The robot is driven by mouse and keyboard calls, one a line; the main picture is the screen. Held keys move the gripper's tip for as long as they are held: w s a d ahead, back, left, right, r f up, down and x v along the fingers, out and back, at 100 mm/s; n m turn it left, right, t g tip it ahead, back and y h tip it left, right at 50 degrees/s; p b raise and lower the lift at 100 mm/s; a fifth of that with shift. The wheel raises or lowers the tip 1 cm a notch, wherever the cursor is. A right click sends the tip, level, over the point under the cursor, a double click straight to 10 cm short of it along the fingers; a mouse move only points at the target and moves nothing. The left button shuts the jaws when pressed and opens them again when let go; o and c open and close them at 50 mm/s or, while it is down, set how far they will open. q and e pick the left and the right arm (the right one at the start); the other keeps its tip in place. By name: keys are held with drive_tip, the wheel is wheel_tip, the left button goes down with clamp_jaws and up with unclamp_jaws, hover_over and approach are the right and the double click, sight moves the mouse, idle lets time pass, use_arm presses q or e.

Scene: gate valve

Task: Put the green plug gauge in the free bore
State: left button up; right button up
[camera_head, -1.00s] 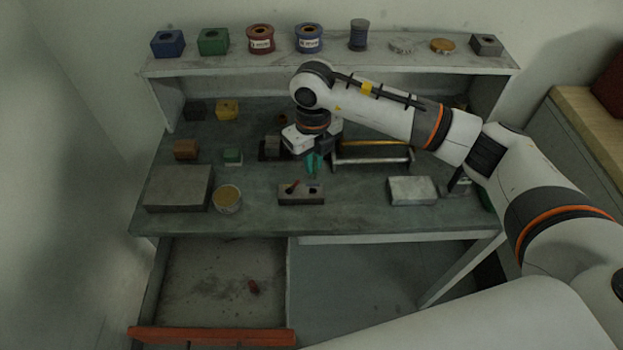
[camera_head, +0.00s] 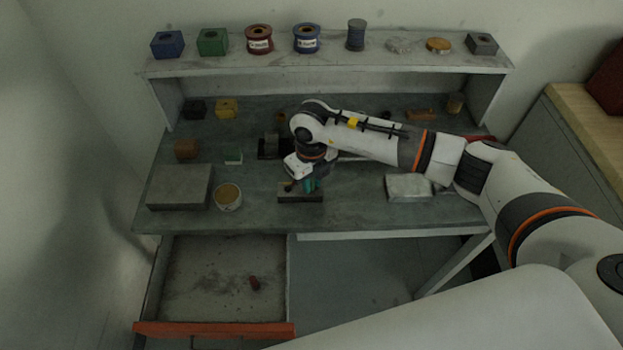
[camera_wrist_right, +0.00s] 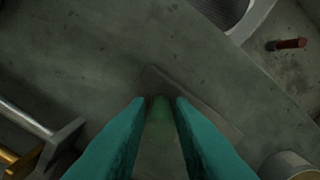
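The grey block with bores (camera_head: 301,198) lies near the front middle of the bench. Part of it also shows in the right wrist view (camera_wrist_right: 213,113). My right gripper (camera_head: 310,186) with teal fingers is low over the block's right side, where the free bore lies. In the wrist view, the fingers (camera_wrist_right: 159,103) are closed on the green plug gauge (camera_wrist_right: 160,122), which points toward the block. I cannot tell whether its tip is above or inside the bore, as the fingers hide it. My left gripper is not in view.
A round tin (camera_head: 228,197) and a grey slab (camera_head: 180,187) lie to the left; a pale block (camera_head: 409,187) lies to the right. Spools and blocks line the shelf (camera_head: 330,66).

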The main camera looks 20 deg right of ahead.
drive_tip(key=shift+o, duration=1.3)
drive_tip(key=shift+r, duration=0.5)
wheel_tip(320, 180, up, 11)
drive_tip(key=b, duration=0.4)
drive_tip(key=shift+r, duration=0.2)
